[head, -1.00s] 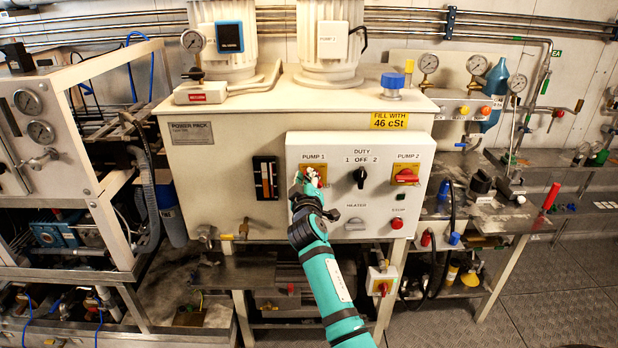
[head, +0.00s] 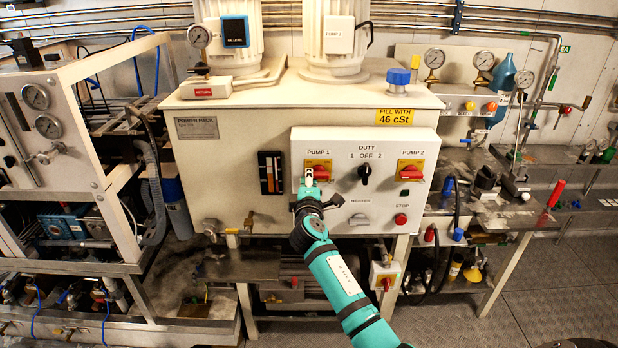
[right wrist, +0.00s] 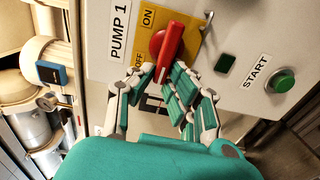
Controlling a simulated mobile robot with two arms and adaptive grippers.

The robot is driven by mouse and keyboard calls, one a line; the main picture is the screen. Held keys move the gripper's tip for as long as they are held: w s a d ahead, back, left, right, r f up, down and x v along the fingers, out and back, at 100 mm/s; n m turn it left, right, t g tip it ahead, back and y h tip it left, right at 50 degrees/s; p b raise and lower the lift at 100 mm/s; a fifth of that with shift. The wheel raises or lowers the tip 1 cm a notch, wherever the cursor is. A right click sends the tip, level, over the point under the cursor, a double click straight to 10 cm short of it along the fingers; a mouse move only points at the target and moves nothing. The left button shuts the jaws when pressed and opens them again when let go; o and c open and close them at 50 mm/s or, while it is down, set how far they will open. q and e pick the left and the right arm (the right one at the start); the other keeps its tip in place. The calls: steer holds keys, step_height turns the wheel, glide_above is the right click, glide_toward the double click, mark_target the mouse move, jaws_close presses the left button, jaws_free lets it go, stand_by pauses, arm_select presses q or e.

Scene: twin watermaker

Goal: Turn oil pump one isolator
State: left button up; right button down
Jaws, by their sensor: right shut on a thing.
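The pump 1 isolator is a red handle (head: 322,172) on a yellow plate, under the PUMP 1 label at the upper left of the white control panel. In the head view the handle lies roughly level, like the pump 2 one. In the right wrist view the handle (right wrist: 168,48) shows large, with ON and OFF printed beside it. My right gripper (head: 309,178) is at the handle's left end. In the right wrist view its fingers (right wrist: 163,82) are closed around that near end. The contact is partly hidden by the fingers. My left gripper is out of view.
The pump 2 isolator (head: 410,173), black duty switch (head: 365,174), grey heater switch (head: 359,220) and red stop button (head: 401,219) share the panel. The oil level gauge (head: 271,172) is left of the panel.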

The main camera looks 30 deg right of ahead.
steer(key=shift+n, duration=0.3)
steer(key=c, duration=1.3)
jaws_free()
steer(key=shift+f, duration=0.1)
steer(key=v, duration=1.2)
